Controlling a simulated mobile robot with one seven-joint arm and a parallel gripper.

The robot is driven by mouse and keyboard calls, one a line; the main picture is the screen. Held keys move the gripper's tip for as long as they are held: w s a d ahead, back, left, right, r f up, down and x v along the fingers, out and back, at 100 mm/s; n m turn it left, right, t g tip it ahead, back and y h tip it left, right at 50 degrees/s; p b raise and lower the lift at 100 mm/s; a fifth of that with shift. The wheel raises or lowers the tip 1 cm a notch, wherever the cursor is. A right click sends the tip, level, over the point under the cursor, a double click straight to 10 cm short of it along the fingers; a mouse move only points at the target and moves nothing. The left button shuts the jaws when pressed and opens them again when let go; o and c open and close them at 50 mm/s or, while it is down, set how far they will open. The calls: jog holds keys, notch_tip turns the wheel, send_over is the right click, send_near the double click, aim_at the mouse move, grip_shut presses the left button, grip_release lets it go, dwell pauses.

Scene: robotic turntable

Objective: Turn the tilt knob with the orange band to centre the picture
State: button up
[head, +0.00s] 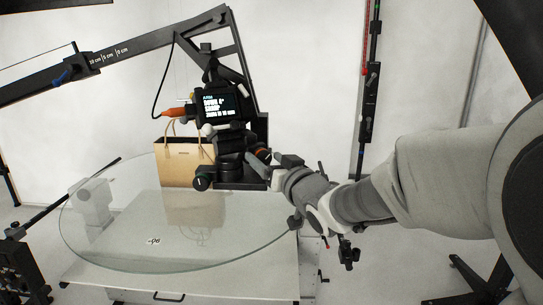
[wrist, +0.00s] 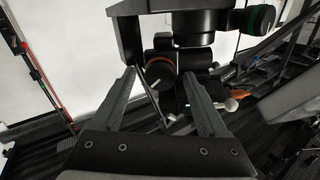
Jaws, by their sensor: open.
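The tilt knob is a dark round knob with an orange band (head: 262,153), on the right side of the camera head below the camera. In the wrist view the orange-banded knob (wrist: 161,70) faces me between my two fingers, with a pale pointer on its face. My gripper (head: 283,162) is at the knob's right in the head view. In the wrist view my gripper (wrist: 160,76) is open, one finger on each side of the knob. I cannot tell whether either finger touches it. The black camera (head: 222,106) above has a lit screen; its small text seems to read "DOWN".
A round glass turntable (head: 100,250) lies below, with a tan handbag (head: 175,165) on it behind the camera. A black crane arm (head: 130,50) holds the camera from above. Another knob, with a green band (wrist: 262,18), is at the wrist view's upper right. A dark post (head: 369,90) stands behind my arm.

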jog(key=shift+x, duration=0.75)
grip_shut()
jog(key=shift+f+b, duration=0.1)
jog(key=shift+b, duration=0.2)
jog(key=shift+f+n+b, duration=0.15)
jog(key=shift+n+b, duration=0.75)
jog(key=shift+b, duration=0.3)
jog(key=n+b, duration=0.2)
jog(key=b, duration=0.1)
jog(key=shift+a+n, duration=0.1)
jog(key=shift+n, duration=0.2)
jog(key=n+b, duration=0.4)
jog(key=shift+n, duration=0.4)
jog(key=shift+r, duration=0.2)
